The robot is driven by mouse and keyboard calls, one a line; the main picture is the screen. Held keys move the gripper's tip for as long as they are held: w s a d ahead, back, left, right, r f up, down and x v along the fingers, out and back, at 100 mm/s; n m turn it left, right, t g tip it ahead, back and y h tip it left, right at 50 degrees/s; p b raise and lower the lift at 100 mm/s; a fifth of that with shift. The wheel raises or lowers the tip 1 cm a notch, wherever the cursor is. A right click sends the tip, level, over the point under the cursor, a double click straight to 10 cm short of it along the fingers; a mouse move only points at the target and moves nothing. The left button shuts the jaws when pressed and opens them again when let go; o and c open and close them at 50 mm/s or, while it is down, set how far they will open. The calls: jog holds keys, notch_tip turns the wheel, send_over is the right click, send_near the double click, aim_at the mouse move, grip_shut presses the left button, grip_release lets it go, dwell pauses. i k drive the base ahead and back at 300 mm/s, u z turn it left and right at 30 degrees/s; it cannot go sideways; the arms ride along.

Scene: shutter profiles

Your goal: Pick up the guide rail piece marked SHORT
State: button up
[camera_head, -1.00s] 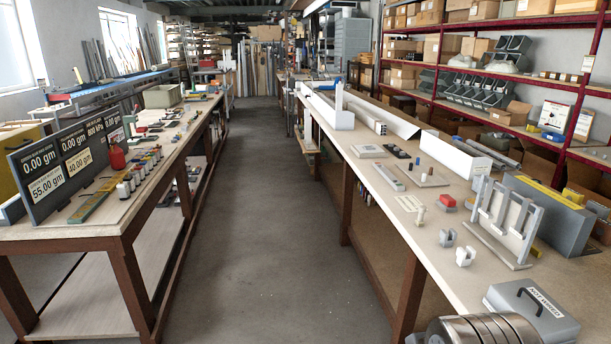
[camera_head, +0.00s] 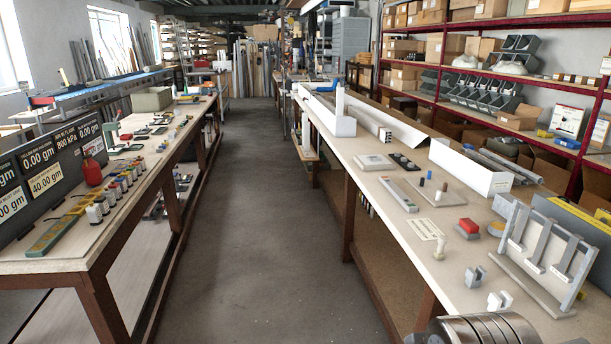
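No piece with a readable SHORT mark shows. On the right bench, a pale upright rack (camera_head: 533,245) holds several grey and white strip-like pieces; I cannot tell whether one is the guide rail piece. A long grey-white bar with small buttons (camera_head: 398,194) lies flat further back, with no readable mark. My gripper is not in view. A ringed metal part at the bottom right edge stays fixed in the picture and seems to be mine.
The right bench (camera_head: 450,270) also carries small white clips (camera_head: 499,300), a red-topped block (camera_head: 467,228) and a white channel (camera_head: 470,168). The left bench (camera_head: 75,262) holds display boards (camera_head: 45,170) and small bottles. The floor aisle (camera_head: 245,220) between is clear.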

aim_at(340, 93)
jog(key=i, duration=3.45)
jog(key=z, duration=0.3)
